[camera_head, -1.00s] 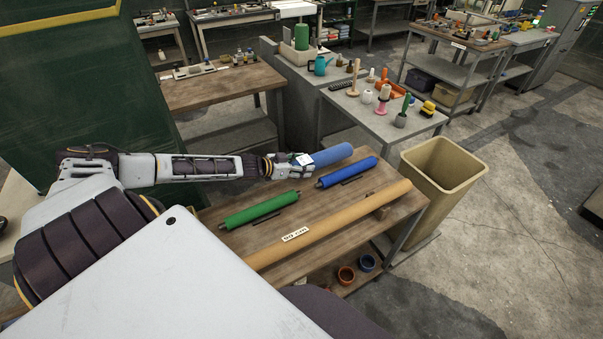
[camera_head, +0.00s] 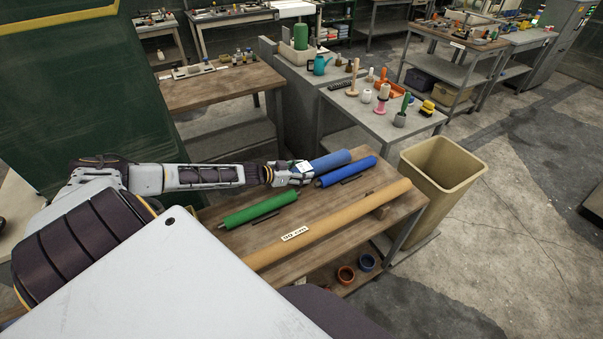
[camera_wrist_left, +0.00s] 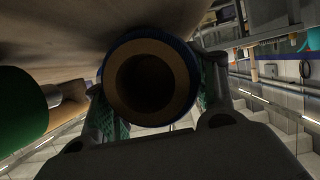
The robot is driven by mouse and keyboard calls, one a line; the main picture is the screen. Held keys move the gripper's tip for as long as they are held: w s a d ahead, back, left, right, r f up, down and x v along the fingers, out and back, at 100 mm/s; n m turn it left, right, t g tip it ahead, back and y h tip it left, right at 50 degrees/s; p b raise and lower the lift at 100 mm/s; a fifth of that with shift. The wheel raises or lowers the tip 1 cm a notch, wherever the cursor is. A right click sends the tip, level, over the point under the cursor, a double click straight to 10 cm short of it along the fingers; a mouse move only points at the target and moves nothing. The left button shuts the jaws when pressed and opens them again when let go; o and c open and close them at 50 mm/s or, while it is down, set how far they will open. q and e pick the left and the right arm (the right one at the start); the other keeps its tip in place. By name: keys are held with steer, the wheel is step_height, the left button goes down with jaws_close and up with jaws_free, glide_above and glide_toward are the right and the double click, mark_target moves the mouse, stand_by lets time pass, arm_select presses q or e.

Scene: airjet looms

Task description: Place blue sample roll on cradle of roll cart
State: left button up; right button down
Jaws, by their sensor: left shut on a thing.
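My left gripper (camera_head: 303,171) is shut on the light-blue sample roll (camera_head: 331,160), gripping its near end. The roll points right and away, over the far side of the roll cart (camera_head: 285,248). In the left wrist view the roll's hollow brown core (camera_wrist_left: 152,84) faces the camera, between the gripper's fingers (camera_wrist_left: 155,105) with green pads. A darker blue roll (camera_head: 347,171) lies on the cart just in front of the held roll. I cannot tell whether the held roll touches the cart or which part is the cradle. My right gripper is out of view.
A green roll (camera_head: 258,210) and a long tan roll (camera_head: 335,222) lie on the cart. The green roll also shows in the left wrist view (camera_wrist_left: 20,107). A tan bin (camera_head: 440,180) stands at the right. A grey table (camera_head: 372,118) with several small items stands behind.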

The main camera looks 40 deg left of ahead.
arm_select(q)
steer(key=o, duration=1.2)
steer(key=shift+o, duration=0.2)
steer(key=shift+s, duration=0.3)
steer(key=shift+s+a+r, duration=0.25)
steer(key=shift+s, duration=0.2)
steer(key=shift+p+v, duration=0.65)
steer(key=shift+v, duration=0.95)
steer(key=shift+p+v, duration=0.65)
steer(key=shift+v, duration=0.65)
steer(key=shift+p+v, duration=1.2)
steer(key=shift+v, duration=0.75)
steer(key=shift+s+r, duration=0.25)
